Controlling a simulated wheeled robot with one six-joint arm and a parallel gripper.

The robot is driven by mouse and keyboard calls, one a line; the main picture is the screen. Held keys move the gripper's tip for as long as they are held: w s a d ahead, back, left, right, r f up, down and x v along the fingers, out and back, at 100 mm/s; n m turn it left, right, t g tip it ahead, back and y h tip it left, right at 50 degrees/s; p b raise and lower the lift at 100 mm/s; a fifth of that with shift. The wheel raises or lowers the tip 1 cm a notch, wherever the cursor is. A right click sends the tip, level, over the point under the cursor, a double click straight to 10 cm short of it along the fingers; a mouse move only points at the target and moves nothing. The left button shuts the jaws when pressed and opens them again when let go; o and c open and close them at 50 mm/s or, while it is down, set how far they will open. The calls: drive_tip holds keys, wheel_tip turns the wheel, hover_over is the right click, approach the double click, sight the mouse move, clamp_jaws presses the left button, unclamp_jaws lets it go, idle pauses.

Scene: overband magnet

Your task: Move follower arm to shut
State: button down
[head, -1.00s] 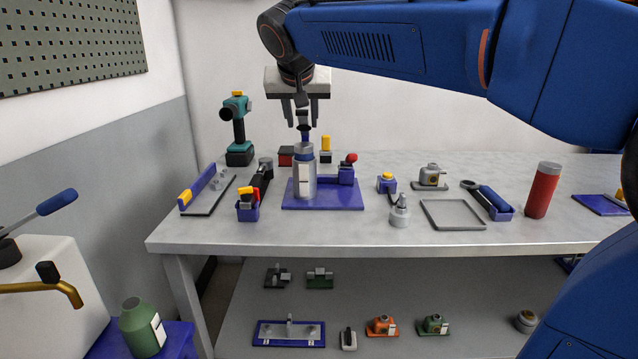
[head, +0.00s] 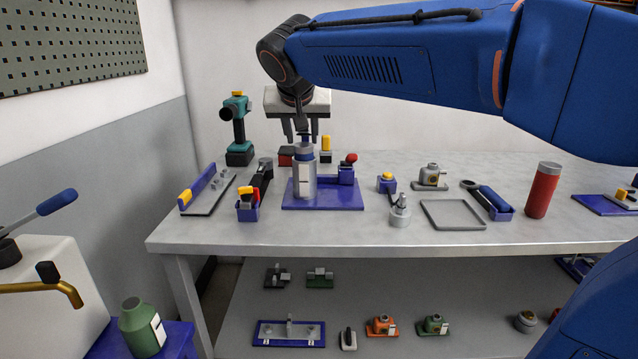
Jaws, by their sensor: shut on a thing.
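My gripper (head: 302,130) points straight down over a grey cylinder with a pale label and a blue upper rim (head: 304,178). It is shut on a small dark blue piece (head: 304,139), which is mostly hidden at the cylinder's top. I cannot tell whether the piece touches the cylinder. The cylinder stands upright on a blue base plate (head: 335,199). A blue block with a red knob (head: 347,168) stands on the plate's right side. I cannot tell which part is the follower arm.
A teal drill-like tool (head: 238,128) and a grey and blue rail (head: 207,190) are to the left. A small grey bottle (head: 399,212), a grey tray (head: 452,228) and a red cylinder (head: 542,190) are to the right. The table front is mostly clear.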

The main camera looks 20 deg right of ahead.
drive_tip(key=shift+f, duration=0.2)
drive_tip(key=shift+s+a+f, duration=0.1)
drive_tip(key=shift+s+f, duration=0.05)
drive_tip(key=shift+f, duration=0.75)
drive_tip(key=shift+s+f, duration=0.1)
drive_tip(key=shift+f, duration=0.85)
drive_tip(key=shift+f, duration=0.15)
drive_tip(key=c, duration=1.1)
unclamp_jaws()
drive_tip(key=shift+w+f, duration=0.1)
drive_tip(key=v, duration=0.7)
